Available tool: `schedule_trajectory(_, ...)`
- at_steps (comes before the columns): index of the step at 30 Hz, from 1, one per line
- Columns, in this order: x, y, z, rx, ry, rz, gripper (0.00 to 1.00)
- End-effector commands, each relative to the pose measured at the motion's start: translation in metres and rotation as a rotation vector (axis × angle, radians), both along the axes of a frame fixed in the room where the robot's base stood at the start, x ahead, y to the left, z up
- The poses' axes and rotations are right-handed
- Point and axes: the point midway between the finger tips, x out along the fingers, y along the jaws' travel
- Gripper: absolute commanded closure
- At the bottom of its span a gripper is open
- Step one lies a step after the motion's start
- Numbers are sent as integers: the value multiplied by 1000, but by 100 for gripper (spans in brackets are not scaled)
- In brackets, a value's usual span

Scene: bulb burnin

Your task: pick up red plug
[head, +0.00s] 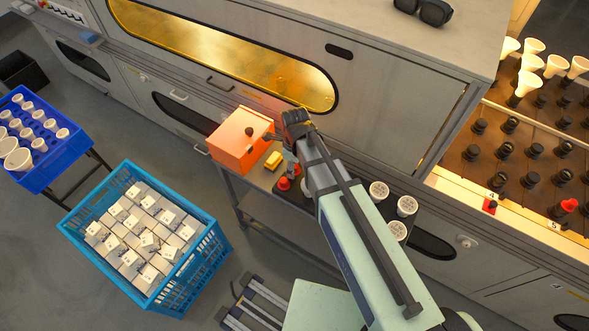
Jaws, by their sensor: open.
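Another red piece (569,205) stands on the socket board at the far right. I cannot tell which of them is the task's plug. My gripper (282,152) is open over the side table, near the orange box and the yellow block. Its fingers are small and partly covered by my wrist, and no held object shows.
An orange box (240,140) and a yellow block (273,160) are on the side table (232,187). White round bulbs (379,189) sit right of my arm. A blue crate (195,283) of white boxes stands left. The socket board (470,185) with bulbs is right.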

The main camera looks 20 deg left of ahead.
Motion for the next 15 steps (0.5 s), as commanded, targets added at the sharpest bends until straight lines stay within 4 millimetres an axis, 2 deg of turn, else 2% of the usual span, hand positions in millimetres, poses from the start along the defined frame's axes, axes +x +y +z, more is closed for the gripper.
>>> schedule_trajectory(1, 0, 0, 0, 0, 0, 0, 46)
schedule_trajectory(5, 0, 0, 0, 0, 0, 0, 92)
schedule_trajectory(6, 0, 0, 0, 0, 0, 0, 99)
schedule_trajectory(15, 0, 0, 0, 0, 0, 0, 99)
